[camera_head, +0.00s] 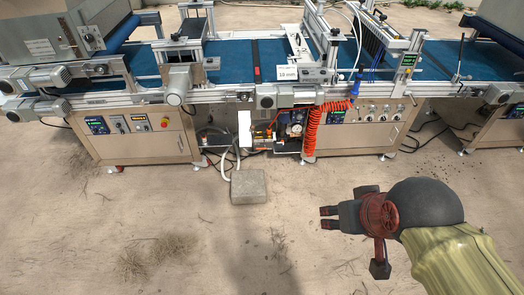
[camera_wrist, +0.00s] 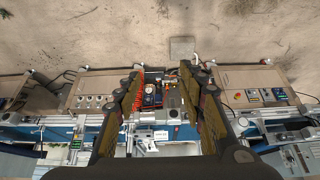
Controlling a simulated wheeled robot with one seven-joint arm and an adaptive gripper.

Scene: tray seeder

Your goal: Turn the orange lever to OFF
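A small orange part (camera_head: 262,134), which looks like the lever, sits in the pneumatic unit under the middle of the conveyor, left of a round gauge (camera_head: 296,128). It is too small to read its position or an OFF mark. My gripper (camera_head: 322,217) is low on the right in the head view, over the bare floor and well apart from the unit. In the wrist view my gripper (camera_wrist: 159,70) has its two fingers spread with nothing held between them. The unit shows between the fingers there, but I cannot make out the lever clearly.
An orange coiled hose (camera_head: 313,130) hangs right of the gauge. A grey block (camera_head: 248,187) lies on the floor before the unit, with a white hose beside it. Control cabinets (camera_head: 140,140) stand left and right. The sandy floor in front is mostly clear.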

